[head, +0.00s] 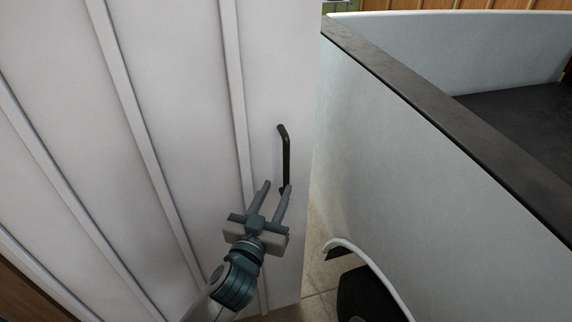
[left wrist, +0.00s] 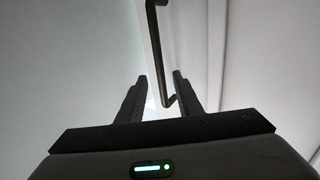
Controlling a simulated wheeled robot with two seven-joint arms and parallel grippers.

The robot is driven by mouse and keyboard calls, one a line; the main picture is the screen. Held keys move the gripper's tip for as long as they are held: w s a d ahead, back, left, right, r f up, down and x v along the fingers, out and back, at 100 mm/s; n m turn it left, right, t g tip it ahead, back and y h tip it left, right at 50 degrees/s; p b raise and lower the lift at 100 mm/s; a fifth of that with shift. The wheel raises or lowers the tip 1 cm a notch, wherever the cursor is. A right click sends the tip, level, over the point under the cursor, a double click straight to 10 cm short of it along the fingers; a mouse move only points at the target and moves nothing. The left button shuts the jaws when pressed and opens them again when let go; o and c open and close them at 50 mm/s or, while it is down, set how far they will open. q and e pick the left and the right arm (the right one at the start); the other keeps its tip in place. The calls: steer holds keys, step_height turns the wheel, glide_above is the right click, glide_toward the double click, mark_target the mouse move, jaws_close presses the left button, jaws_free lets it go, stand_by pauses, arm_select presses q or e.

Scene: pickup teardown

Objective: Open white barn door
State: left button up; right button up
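The white barn door (head: 180,80) with raised vertical ribs fills the left of the head view. Its black bar handle (head: 286,155) stands upright near the door's right edge. My left gripper (head: 276,187) is open just in front of the handle's lower end, with its fingers pointing up toward it. In the left wrist view the handle (left wrist: 157,45) comes down between and beyond the two open fingers (left wrist: 160,82). No grip on the handle shows. My right gripper is not in view.
A narrow strip of tiled floor (head: 318,270) shows between.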

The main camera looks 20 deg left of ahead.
mark_target(285, 171)
arm_select(q)
steer(key=w+p, duration=0.2)
steer(key=w, duration=0.7)
steer(key=shift+p, duration=0.3)
steer(key=shift+c, duration=0.5)
jaws_close()
